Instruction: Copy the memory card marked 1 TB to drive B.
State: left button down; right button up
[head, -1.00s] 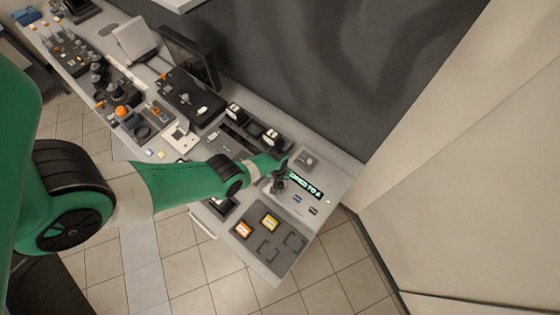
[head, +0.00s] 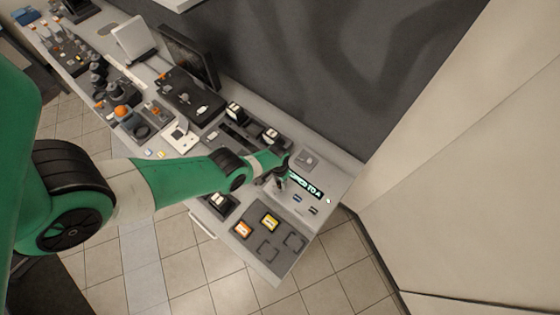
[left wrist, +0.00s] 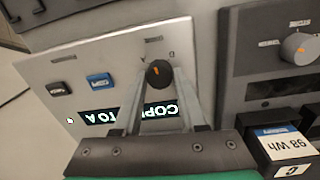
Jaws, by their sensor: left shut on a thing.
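My left gripper (head: 279,181) is over the copy panel (head: 335,180) at the right end of the bench. In the left wrist view its fingers are shut on a dark round knob (left wrist: 158,73) with an orange pointer mark. Small letters are printed beyond the knob, too small to read surely. The lit display (head: 306,186) reads as copied to A; the fingers partly cover it in the left wrist view. A blue piece (head: 297,198) and a black piece (head: 313,211) sit on the panel. I cannot read a 1 TB mark. My right gripper is out of view.
A grey tray (head: 256,250) at the front holds an orange-labelled block (head: 243,229) and a yellow-labelled block (head: 270,222); two places are bare. A neighbouring panel has another knob (left wrist: 298,48) and a 98 Wh block (left wrist: 285,145). A dark wall stands behind the bench.

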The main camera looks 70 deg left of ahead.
pick_arm(q)
jog(key=m, duration=0.5)
jog(key=shift+m, duration=0.3)
jog(key=shift+m+b, duration=0.3)
jog(key=shift+m, duration=1.8)
jog(key=shift+w, duration=0.1)
jog(key=shift+c, duration=2.3)
grip_release()
